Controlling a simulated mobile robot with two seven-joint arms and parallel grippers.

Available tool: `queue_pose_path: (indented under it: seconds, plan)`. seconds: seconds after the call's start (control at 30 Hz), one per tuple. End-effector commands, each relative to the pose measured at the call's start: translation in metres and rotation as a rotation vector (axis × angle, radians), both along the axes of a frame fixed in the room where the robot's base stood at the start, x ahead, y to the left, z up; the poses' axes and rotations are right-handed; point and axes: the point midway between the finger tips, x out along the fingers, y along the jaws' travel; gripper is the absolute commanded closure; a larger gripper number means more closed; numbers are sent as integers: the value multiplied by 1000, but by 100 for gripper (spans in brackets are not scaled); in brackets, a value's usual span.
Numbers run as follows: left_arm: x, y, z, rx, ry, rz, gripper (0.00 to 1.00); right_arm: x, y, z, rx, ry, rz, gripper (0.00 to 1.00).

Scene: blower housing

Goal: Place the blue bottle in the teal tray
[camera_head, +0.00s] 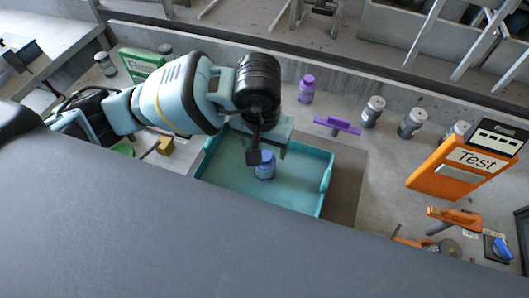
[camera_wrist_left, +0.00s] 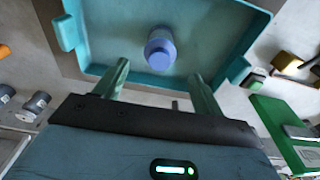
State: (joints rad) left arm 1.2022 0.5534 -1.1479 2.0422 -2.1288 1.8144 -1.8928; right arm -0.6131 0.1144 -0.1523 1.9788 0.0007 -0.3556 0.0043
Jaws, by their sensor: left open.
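My left gripper (camera_head: 262,150) is above the tray by the bottle. In the left wrist view its two fingers (camera_wrist_left: 158,85) are apart, with nothing between them, and the bottle lies beyond their tips. My right gripper is not in view.
A purple bottle (camera_head: 306,89) and a purple-handled tool (camera_head: 337,125) are behind the tray. Grey jars (camera_head: 373,111) stand to the right, near an orange Test device (camera_head: 462,167). A green box (camera_head: 141,63) and a yellow block (camera_head: 165,146) are to the left.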

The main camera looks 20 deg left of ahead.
Motion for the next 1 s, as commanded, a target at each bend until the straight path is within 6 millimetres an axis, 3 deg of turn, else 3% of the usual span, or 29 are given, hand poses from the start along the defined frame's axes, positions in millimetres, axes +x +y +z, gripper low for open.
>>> queue_pose_path:
  seconds: [0.1, 0.27, 1.0]
  plan:
    - [-1, 0, 17, -1, -2, 2, 31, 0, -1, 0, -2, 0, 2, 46]
    - [-3, 0, 26, -1, 0, 1, 31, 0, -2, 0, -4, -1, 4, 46]
    - [-3, 0, 28, 0, 1, 2, 31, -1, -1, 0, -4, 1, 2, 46]
